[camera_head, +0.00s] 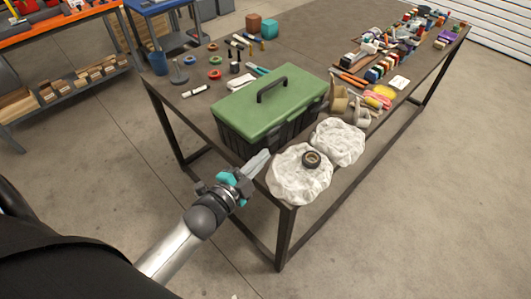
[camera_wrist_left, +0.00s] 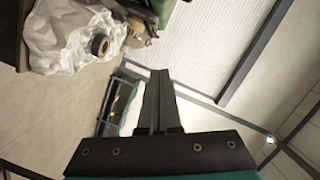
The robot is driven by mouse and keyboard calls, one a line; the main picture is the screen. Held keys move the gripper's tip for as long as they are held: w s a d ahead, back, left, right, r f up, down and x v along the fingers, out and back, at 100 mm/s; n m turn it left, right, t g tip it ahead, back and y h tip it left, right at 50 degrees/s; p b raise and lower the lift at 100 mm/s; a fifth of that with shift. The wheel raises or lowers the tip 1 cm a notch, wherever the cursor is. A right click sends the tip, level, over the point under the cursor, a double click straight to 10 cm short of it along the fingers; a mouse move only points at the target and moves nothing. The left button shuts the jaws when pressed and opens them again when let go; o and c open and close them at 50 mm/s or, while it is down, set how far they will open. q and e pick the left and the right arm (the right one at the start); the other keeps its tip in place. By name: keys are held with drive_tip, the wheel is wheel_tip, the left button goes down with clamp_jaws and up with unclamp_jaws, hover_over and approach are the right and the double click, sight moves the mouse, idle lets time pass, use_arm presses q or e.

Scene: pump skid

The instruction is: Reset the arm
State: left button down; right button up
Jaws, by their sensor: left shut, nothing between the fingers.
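My left gripper (camera_head: 258,163) is shut and empty. In the head view it is in front of the table's near corner, its tips beside the white bag and the green toolbox (camera_head: 270,95). In the left wrist view the shut fingers (camera_wrist_left: 156,100) point up the picture, with nothing between them. The crumpled white bag (camera_head: 290,185) has a dark roll (camera_head: 311,159) on it; both also show at the upper left of the left wrist view. I cannot tell from the head view whether the fingertips touch the bag. My right gripper is not in view.
The dark table (camera_head: 305,40) holds a second white bag (camera_head: 338,142), gloves, and several hand tools and small parts towards the back right. Shelves with wood pieces (camera_head: 85,85) stand at the left. The floor (camera_head: 430,200) at the right is clear.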

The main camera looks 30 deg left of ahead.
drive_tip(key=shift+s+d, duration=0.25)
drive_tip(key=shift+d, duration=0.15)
use_arm(q)
drive_tip(key=s+f+n+g+y+b, duration=0.1)
drive_tip(key=s+f+n+g+b, duration=0.4)
drive_tip(key=f, duration=1.1)
drive_tip(key=s+f+n+g+y+b, duration=0.1)
drive_tip(key=s+f+n+g, duration=0.15)
drive_tip(key=s+f, duration=0.85)
drive_tip(key=s+d+f+n+g+b, duration=0.1)
drive_tip(key=s+f+n+g+b, duration=0.3)
drive_tip(key=s+f, duration=1.7)
drive_tip(key=f+g+b, duration=0.1)
drive_tip(key=g, duration=0.3)
drive_tip(key=shift+d+f+y, duration=0.2)
drive_tip(key=shift+y, duration=0.1)
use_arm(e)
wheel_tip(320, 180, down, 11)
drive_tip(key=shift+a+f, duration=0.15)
